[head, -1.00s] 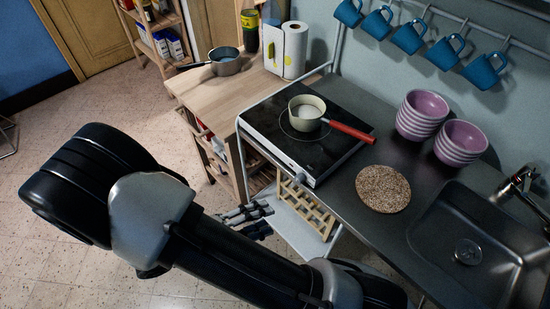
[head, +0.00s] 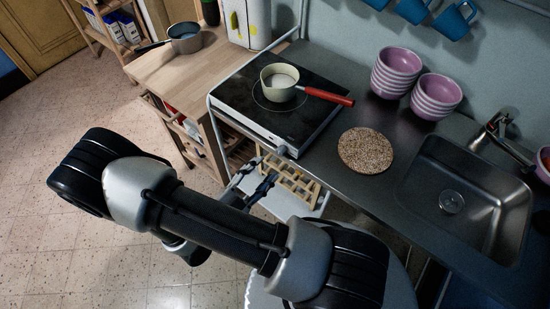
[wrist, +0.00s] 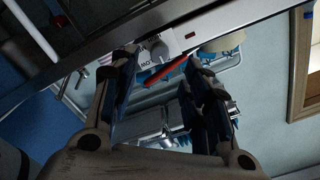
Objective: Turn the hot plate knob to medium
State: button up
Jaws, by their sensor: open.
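The hot plate (head: 300,128) is a black glass cooktop with a silver front on the counter's left part. Its small knob (head: 282,150) sits on the front edge. In the wrist view the grey knob (wrist: 158,52) shows beyond and between the fingertips, with a printed label around it. I cannot read its setting. My gripper (head: 252,186) is below and in front of the knob, apart from it. It also shows in the wrist view (wrist: 160,80), with its two fingers spread and nothing between them.
A cream pot (head: 280,82) with a red handle stands on the hot plate. A cork mat (head: 365,150), striped bowls (head: 436,98) and a sink (head: 470,190) lie to the right. A wooden rack (head: 290,180) is under the counter. A grey pan (head: 185,38) stands on the wooden table.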

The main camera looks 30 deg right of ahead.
aim_at(279, 154)
jog(key=b+x, duration=0.1)
jog(key=x, duration=0.5)
jog(key=shift+d, duration=0.35)
jog(key=shift+c, duration=0.5)
grip_shut()
